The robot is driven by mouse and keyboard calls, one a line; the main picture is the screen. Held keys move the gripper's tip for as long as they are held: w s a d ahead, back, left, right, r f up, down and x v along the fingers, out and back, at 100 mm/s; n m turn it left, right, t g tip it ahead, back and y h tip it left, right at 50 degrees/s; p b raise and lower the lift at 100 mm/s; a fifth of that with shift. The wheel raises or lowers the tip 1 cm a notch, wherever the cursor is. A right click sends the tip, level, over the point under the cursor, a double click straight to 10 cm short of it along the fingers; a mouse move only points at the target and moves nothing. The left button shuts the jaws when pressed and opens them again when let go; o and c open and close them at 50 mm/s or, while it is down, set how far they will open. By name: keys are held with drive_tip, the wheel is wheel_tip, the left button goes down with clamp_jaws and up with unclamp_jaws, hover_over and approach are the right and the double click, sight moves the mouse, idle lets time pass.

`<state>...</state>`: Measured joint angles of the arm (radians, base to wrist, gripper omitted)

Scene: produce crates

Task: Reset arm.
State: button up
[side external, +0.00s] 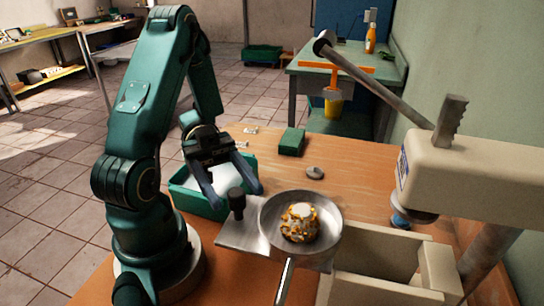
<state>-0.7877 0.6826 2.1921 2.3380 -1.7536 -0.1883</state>
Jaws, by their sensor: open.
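My gripper (237,191) hangs from my green arm, with its two dark fingers apart and nothing seen between them. It is above the green-rimmed container (184,191) with a pale inside, just left of the metal pan. A black knob-like piece (237,203) stands by the fingertips; I cannot tell whether they touch.
A metal pan (331,221) holding a yellow-and-white lump (300,223) sits on a metal plate (240,237). A green block (291,141) and a small grey disc (315,172) lie on the wooden table (360,170). A beige lever machine (440,175) and an open beige box (380,288) stand right.

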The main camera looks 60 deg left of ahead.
sight(240, 201)
drive_tip(key=d, duration=0.5)
drive_tip(key=shift+s+d, duration=0.1)
drive_tip(key=shift+w+d, duration=0.5)
drive_tip(key=shift+w, duration=0.15)
drive_tip(key=shift+s+a, duration=0.1)
drive_tip(key=shift+s+a, duration=0.45)
drive_tip(key=shift+a, duration=0.25)
drive_tip(key=a, duration=0.4)
drive_tip(key=shift+a, duration=0.15)
drive_tip(key=shift+d, duration=2.4)
